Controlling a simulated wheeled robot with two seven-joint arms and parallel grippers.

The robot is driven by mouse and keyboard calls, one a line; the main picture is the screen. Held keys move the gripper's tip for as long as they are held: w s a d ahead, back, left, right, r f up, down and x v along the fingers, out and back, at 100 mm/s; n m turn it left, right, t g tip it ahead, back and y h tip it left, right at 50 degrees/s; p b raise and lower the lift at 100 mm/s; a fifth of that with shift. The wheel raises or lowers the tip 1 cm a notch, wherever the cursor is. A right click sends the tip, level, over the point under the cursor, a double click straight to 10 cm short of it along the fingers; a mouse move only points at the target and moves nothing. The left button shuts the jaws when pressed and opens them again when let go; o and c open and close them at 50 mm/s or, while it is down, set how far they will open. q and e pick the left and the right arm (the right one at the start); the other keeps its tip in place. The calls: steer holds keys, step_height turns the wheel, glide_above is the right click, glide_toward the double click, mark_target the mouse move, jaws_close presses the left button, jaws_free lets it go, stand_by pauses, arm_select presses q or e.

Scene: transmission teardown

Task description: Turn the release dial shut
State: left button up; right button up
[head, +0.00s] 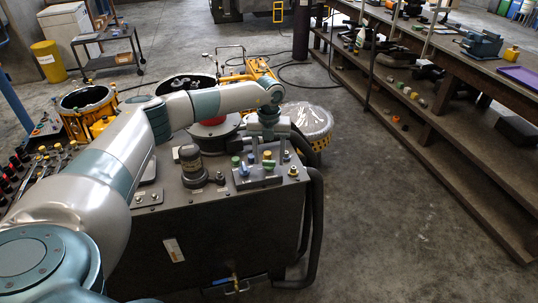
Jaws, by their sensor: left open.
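A dark hydraulic unit (215,240) stands in front of me. On its top right is a small valve block (258,178) with several coloured knobs: a blue knob (243,170), a green knob (269,165) and a yellow one (267,155) among them. Which of these is the release dial I cannot tell. My left gripper (269,143) is open and points down, just above and behind the knobs at the right of the block. Its fingertips are small and partly hidden, and I see nothing held in it. My right gripper is out of view.
A dark cylindrical fitting (192,164) stands on the unit's top, left of the block. Black hoses (316,225) run down its right side. A round bin (308,122) stands behind. A long shelved bench (450,125) lies right; the floor between is clear.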

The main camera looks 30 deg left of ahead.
arm_select(q)
steer(key=shift+f, duration=0.25)
steer(key=shift+c, duration=0.6)
steer(key=c, duration=0.9)
